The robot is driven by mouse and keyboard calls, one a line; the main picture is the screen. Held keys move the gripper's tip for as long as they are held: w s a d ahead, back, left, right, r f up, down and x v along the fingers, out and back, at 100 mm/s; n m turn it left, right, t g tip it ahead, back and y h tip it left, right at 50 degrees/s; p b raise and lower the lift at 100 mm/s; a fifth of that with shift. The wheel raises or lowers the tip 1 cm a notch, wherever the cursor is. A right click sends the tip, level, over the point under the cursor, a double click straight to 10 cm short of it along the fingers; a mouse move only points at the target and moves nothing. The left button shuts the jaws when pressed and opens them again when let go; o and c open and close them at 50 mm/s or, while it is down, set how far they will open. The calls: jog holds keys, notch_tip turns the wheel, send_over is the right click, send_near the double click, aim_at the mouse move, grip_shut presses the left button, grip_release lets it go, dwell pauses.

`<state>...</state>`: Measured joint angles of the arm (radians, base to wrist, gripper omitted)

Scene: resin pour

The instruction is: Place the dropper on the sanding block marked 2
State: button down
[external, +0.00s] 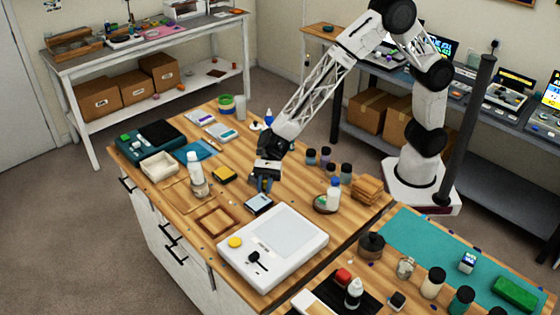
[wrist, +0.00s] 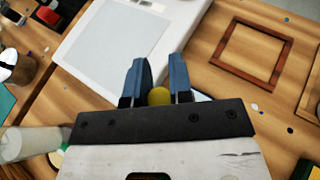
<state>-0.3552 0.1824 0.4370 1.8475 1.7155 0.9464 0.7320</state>
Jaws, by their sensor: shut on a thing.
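My gripper (external: 264,184) points down over the middle of the wooden bench, its blue fingers closed around a small item. In the wrist view, a rounded yellow end (wrist: 159,96), apparently the dropper's, shows between the fingertips (wrist: 160,80); the rest of it is hidden. Just below and in front of the gripper in the external view lies a small dark block with a pale top (external: 258,204). A dark block with a yellow top (external: 223,174) lies to the left. I cannot read a 2 on either, so I cannot tell which is the sanding block.
A white flat device (external: 290,240) fills the front of the bench. An empty wooden frame (external: 216,220) and a white bottle (external: 196,175) stand left. A blue-capped bottle (external: 334,195) and several small jars stand right.

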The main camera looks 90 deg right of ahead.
jog(key=s+d+r, duration=0.1)
jog(key=s+d, duration=0.4)
jog(key=d, duration=0.5)
jog(key=s+d+r, duration=0.1)
jog(key=s+d, duration=0.4)
jog(key=d, duration=0.5)
jog(key=shift+s+r+t, duration=0.15)
jog(key=shift+r+t, duration=0.15)
jog(key=shift+r, duration=0.05)
jog(key=w+a, duration=0.2)
jog(key=w, duration=0.5)
jog(key=w+a+f, duration=0.1)
jog(key=w+a, duration=0.2)
jog(key=w, duration=0.5)
jog(key=shift+f, duration=0.25)
jog(key=shift+a+f, duration=0.1)
jog(key=shift+f, duration=1.65)
jog(key=shift+f, duration=0.15)
jog(key=c, duration=1)
grip_release()
